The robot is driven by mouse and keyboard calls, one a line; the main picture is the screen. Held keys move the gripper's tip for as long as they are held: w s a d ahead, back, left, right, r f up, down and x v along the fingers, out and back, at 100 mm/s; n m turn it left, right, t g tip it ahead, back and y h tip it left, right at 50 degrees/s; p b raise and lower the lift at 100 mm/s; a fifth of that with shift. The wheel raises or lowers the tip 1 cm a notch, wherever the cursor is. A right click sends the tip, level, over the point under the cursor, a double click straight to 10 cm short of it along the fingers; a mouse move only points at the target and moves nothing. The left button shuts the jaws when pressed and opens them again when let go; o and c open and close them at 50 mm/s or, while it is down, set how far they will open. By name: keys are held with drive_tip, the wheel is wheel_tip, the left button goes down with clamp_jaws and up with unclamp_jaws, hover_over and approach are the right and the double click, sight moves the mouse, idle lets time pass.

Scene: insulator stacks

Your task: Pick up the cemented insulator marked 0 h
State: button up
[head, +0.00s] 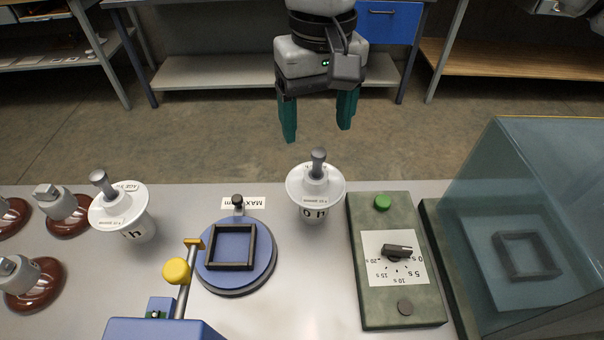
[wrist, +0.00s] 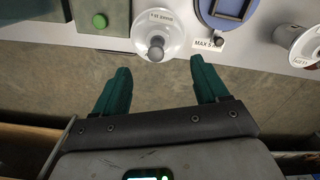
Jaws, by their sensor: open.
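The white insulator marked 0 h (head: 315,192) stands upright near the table's far edge, with a grey metal pin on top and its label upside down in the head view. It also shows in the wrist view (wrist: 158,32), at the top middle, ahead of my fingertips. My gripper (head: 318,122) is open and empty, with teal fingers pointing down. It is above and beyond the table edge, behind the insulator and apart from it. In the wrist view the gap between the fingertips (wrist: 160,65) lines up roughly with the pin.
Left of it is a blue round plate (head: 262,272) with a square frame and a MAX label. A green timer box (head: 400,310) stands close on the right, beside a clear cover (head: 520,190). Another white insulator (head: 125,215) and several brown ones (head: 70,213) stand left.

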sight(316, 174)
drive_tip(key=shift+w+f, duration=0.2)
drive_tip(key=shift+f, duration=0.1)
wheel_tip(316, 174, down, 10)
drive_tip(key=shift+s+d+f, duration=0.1)
drive_tip(key=shift+d, duration=0.05)
clamp_jaws()
idle(0.8)
idle(0.3)
